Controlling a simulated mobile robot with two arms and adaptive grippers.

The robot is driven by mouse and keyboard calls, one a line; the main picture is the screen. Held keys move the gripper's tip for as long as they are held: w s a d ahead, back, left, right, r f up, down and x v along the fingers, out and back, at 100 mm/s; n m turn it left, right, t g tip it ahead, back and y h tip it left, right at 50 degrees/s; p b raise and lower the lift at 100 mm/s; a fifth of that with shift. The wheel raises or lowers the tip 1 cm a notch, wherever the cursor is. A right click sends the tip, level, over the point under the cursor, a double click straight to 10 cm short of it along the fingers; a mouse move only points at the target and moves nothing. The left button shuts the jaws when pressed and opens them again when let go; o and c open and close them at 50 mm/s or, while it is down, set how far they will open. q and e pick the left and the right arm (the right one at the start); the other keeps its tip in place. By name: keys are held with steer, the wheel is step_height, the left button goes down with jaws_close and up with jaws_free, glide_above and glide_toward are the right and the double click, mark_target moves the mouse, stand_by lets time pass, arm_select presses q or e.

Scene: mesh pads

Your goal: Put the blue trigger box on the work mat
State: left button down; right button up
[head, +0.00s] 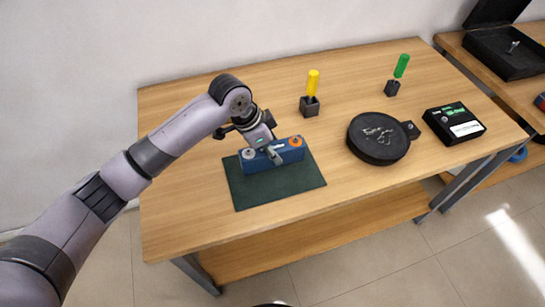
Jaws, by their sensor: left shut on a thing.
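The blue trigger box (290,152) is a long blue block with an orange round part at its right end and a pale round part at its left end. It is at the back part of the dark green work mat (275,187). My left gripper (274,156) is above the box, pointing down, and is shut on it. The gripper hides part of the box's top and middle. I cannot tell whether the box's underside touches the mat. My right gripper is not in view.
A yellow-handled tool (313,83) and a green-handled tool (401,67) stand in dark holders at the back. A round black pan-like object (378,138) and a black box with a label (453,123) are to the right. The table's left side is clear.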

arm_select(q)
steer(key=shift+f, duration=2.15)
steer(key=c, duration=1.1)
jaws_free()
steer(key=shift+f, duration=0.15)
steer(key=shift+o, duration=0.2)
steer(key=v, duration=1.2)
steer(key=shift+b, duration=0.3)
